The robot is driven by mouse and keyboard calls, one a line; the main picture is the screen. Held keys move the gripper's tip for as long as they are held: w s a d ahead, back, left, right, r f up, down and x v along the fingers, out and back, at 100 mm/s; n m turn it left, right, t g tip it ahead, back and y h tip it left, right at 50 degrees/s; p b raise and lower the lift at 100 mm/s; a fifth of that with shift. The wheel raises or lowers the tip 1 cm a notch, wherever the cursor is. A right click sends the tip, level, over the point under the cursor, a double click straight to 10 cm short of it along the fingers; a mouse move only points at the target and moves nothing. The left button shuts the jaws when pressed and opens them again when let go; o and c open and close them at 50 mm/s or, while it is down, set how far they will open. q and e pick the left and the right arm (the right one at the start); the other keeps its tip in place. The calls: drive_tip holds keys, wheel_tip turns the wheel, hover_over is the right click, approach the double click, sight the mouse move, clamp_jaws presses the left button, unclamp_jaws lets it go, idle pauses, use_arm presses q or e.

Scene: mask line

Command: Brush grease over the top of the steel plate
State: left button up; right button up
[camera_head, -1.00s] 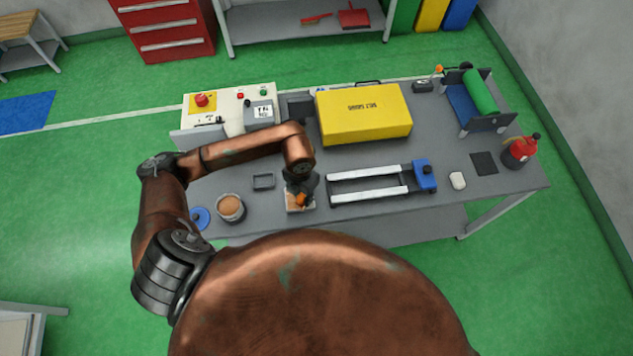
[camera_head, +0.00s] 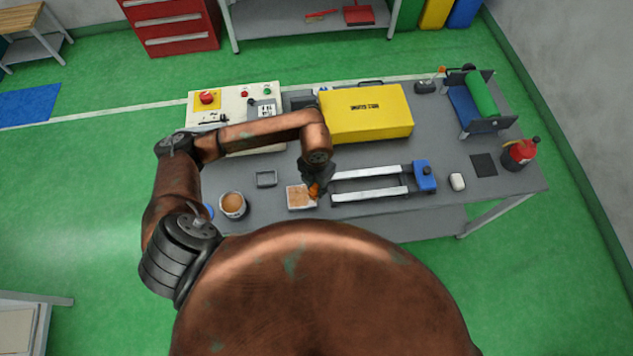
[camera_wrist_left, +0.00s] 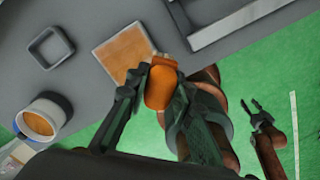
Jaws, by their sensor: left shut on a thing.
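The square plate (camera_head: 293,205) lies on the bench near its front edge. Orange-brown grease covers most of its top, with a pale rim showing; it also shows in the left wrist view (camera_wrist_left: 122,52). My left gripper (camera_head: 315,184) is shut on the orange-handled brush (camera_wrist_left: 161,86) at the plate's right edge. The brush's bristles are mostly hidden, so I cannot tell if they touch the plate. The grease pot (camera_head: 232,204), round with orange-brown grease inside, stands left of the plate. My right gripper (camera_wrist_left: 262,113) hangs off the bench with its fingers apart, empty.
A small grey frame (camera_head: 266,179) lies behind and left of the plate. The railed fixture (camera_head: 370,196) with a blue end block is close on the right. A yellow case (camera_head: 365,125) and a control panel (camera_head: 207,114) stand behind. A blue disc (camera_head: 208,211) lies by the pot.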

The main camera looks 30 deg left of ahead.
use_arm(q)
drive_tip(key=shift+r+p, duration=0.6)
drive_tip(key=shift+r, duration=0.75)
